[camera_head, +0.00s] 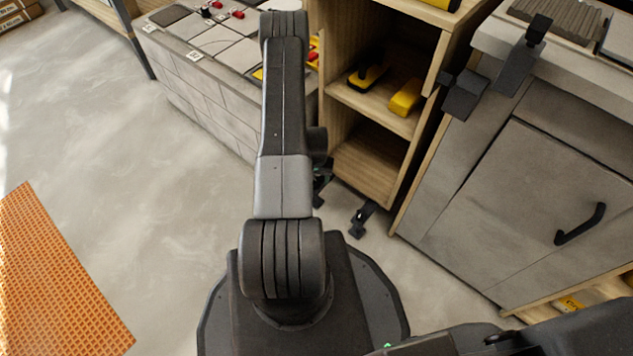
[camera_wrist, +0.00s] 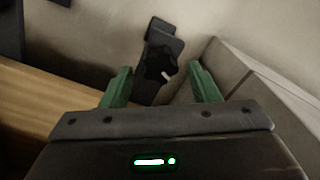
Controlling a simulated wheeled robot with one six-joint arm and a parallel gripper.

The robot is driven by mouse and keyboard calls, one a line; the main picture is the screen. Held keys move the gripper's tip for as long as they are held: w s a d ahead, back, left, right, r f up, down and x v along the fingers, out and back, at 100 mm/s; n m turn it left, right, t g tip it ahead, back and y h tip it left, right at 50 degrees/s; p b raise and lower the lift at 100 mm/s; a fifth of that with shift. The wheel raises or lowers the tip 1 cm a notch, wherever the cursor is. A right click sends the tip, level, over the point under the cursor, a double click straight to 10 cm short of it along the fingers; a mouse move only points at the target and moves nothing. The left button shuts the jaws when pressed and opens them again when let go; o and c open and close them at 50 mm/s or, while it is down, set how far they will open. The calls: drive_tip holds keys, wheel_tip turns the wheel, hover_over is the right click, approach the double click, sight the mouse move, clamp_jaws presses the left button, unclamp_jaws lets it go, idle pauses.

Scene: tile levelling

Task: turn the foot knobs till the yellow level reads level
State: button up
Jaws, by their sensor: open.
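I cannot tell how deep the fingers reach. In the head view my arm hides most of the gripper; a bit of green (camera_head: 320,183) shows beside it. A tile-covered platform (camera_head: 200,100) stands behind my arm. A yellow piece (camera_head: 258,73) shows partly behind the arm; I cannot tell if it is the level, and no reading is visible.
A wooden shelf (camera_head: 360,170) holds a yellow-black tool (camera_head: 368,76) and a yellow block (camera_head: 405,98). A black foot (camera_head: 362,216) sticks out below it. A grey cabinet (camera_head: 520,190) stands right. An orange mat (camera_head: 55,275) lies left; the floor between is clear.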

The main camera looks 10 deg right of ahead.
drive_tip(key=shift+f, duration=0.7)
drive_tip(key=c, duration=1)
drive_tip(key=shift+o, duration=0.2)
drive_tip(key=shift+f+m+b, duration=0.1)
drive_tip(key=shift+m+b, duration=0.3)
drive_tip(key=shift+b, duration=0.2)
drive_tip(key=shift+m+b, duration=0.3)
drive_tip(key=shift+m, duration=0.2)
drive_tip(key=o, duration=1)
drive_tip(key=shift+c, duration=0.2)
drive_tip(key=shift+r, duration=0.25)
